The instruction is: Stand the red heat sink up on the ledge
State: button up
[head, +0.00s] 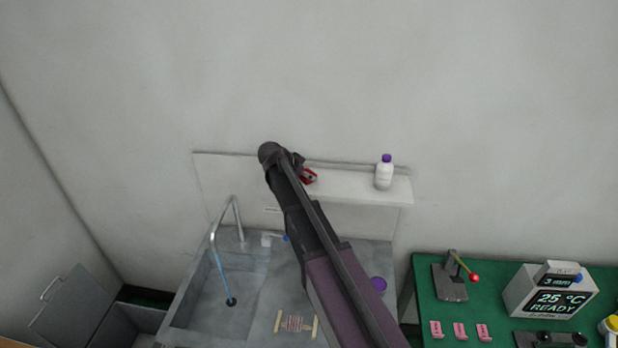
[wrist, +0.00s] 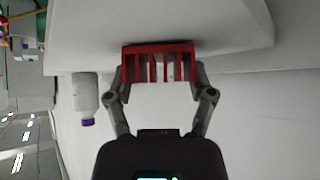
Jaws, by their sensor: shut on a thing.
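The red heat sink (head: 309,176) is at the ledge (head: 350,187), partly hidden by my arm in the head view. In the wrist view the heat sink (wrist: 158,48) lies between both fingers of my gripper (wrist: 160,78), which is shut on it. Its fins point away from the pale ledge surface (wrist: 170,18), and its flat base faces that surface. A dark shadow lies by the base; I cannot tell whether it touches or hovers just above. My gripper (head: 298,164) is over the ledge's middle in the head view.
A white bottle with a purple cap (head: 384,172) stands on the ledge to the right of the heat sink. Bare ledge lies between them. A green table (head: 430,310) with a lever fixture stands right.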

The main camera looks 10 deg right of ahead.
jog(key=shift+f, duration=0.15)
jog(key=o, duration=1.2)
jog(key=shift+r, duration=0.2)
jog(key=shift+p+v, duration=0.8)
jog(key=shift+v, duration=0.15)
jog(key=p+v, duration=0.5)
jog(key=v, duration=0.3)
jog(key=shift+d+p, duration=0.1)
jog(key=shift+p, duration=0.2)
jog(key=shift+p+v, duration=0.7)
jog(key=shift+v, duration=0.45)
jog(key=shift+s+f, duration=0.1)
jog(key=shift+f, duration=0.05)
